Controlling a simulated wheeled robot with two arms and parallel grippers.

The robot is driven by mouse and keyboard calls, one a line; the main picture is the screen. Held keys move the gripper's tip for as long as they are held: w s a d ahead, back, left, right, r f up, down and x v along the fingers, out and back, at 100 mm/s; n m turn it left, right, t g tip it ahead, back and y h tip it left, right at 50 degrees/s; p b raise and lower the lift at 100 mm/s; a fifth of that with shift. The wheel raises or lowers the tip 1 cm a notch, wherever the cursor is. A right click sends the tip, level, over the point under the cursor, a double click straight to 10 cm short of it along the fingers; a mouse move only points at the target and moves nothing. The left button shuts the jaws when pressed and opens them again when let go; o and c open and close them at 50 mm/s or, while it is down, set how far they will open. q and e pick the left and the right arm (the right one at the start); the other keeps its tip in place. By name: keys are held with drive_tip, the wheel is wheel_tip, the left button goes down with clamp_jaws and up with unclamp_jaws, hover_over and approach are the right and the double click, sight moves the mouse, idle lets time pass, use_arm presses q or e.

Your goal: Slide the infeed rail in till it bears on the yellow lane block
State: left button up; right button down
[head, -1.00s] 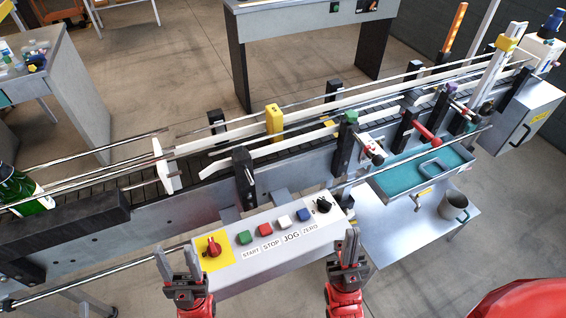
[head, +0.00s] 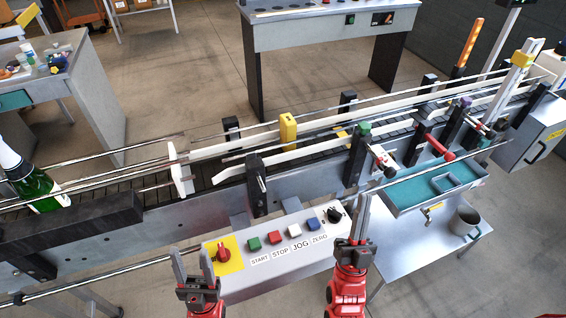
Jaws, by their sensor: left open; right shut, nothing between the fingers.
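The yellow lane block (head: 288,128) stands upright at the far side of the conveyor lane. The near white rail, which looks like the infeed rail (head: 232,174), runs along the near side of the lane, with its bent end at the left. A strip of lane shows between this rail and the block, so they look apart. A black post with a clamp (head: 256,184) stands in front of the rail. My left gripper (head: 192,254) is open and empty, left of the control box. My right gripper (head: 362,207) is shut and empty, near the box's right end.
The control box (head: 272,263) with coloured buttons and a red knob sits between my grippers and the conveyor. A steel rod (head: 425,177) runs along the conveyor front. A teal tray (head: 440,184) is at right; a green bottle (head: 36,184) at left.

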drive_tip(key=w+m+g+p, duration=0.1)
drive_tip(key=w+m+g, duration=0.3)
drive_tip(key=w, duration=0.4)
drive_tip(key=m+g+y+p, duration=0.3)
drive_tip(key=g+y, duration=0.8)
approach(279, 159)
drive_tip(key=p+x, duration=0.5)
drive_tip(key=x, duration=0.1)
drive_tip(key=shift+w+a, duration=0.1)
drive_tip(key=shift+a, duration=0.05)
drive_tip(key=shift+w, duration=0.1)
